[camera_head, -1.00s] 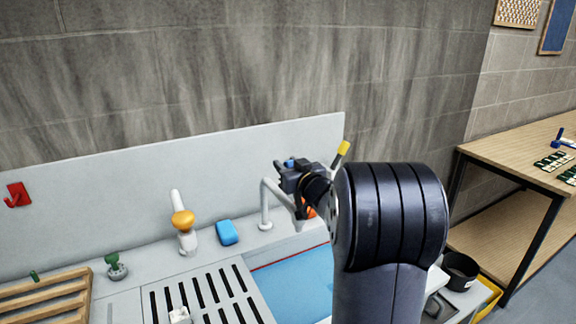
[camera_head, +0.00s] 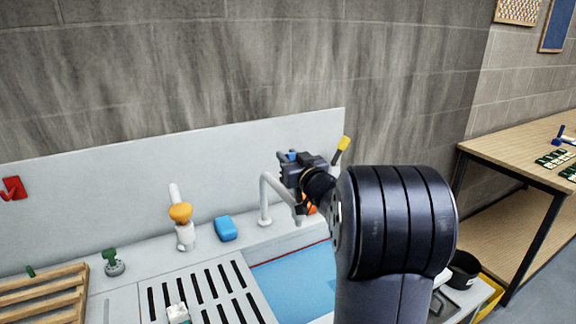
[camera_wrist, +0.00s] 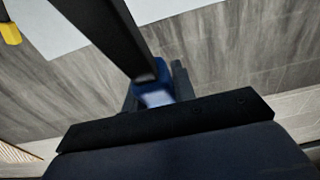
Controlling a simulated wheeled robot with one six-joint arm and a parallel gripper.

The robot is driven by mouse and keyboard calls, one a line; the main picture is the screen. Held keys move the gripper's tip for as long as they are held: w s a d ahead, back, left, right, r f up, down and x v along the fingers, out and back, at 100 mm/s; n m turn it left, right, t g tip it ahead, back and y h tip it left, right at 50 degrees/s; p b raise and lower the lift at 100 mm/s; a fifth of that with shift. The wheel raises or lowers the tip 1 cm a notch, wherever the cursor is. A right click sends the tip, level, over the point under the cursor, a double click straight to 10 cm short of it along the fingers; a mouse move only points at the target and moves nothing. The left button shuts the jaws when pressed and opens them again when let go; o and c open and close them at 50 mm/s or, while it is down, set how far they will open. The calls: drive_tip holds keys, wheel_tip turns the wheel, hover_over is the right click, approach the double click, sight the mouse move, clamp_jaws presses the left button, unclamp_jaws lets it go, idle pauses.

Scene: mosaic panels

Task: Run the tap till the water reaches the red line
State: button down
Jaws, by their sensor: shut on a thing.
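The white tap (camera_head: 265,205) stands at the back of the sink, its spout arching right. My gripper (camera_head: 290,165) is beside and above the spout, shut on a small blue piece, which looks like a tap handle (camera_wrist: 154,94) in the wrist view. The arm hides most of the area around it. Blue water (camera_head: 295,284) fills the visible left part of the basin. The red line (camera_head: 292,254) runs along the basin's back wall, with the water surface close below it. My arm hides the basin's right part, and I cannot make out a water stream.
A yellow-tipped lever (camera_head: 342,147) stands just right of my gripper, and something orange (camera_head: 311,208) is partly hidden below. A blue sponge (camera_head: 225,228) and an orange-topped white dispenser (camera_head: 182,226) stand left of the tap. A slotted drainer (camera_head: 205,298) is in front. A black pot (camera_head: 464,268) is right.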

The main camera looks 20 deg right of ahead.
sight(293, 154)
drive_tip(key=shift+s+r+t+b, duration=0.2)
drive_tip(key=shift+s+t+b, duration=1.05)
drive_tip(key=shift+b, duration=2.35)
drive_tip(key=shift+s+r+t+b, duration=0.2)
drive_tip(key=shift+r+t+b, duration=0.15)
drive_tip(key=shift+b, duration=0.25)
drive_tip(key=c, duration=1.2)
unclamp_jaws()
drive_tip(key=shift+o, duration=0.2)
drive_tip(key=b+v, duration=0.2)
drive_tip(key=v, duration=0.8)
drive_tip(key=shift+s, duration=0.4)
drive_tip(key=shift+f, duration=0.1)
drive_tip(key=shift+c, duration=0.2)
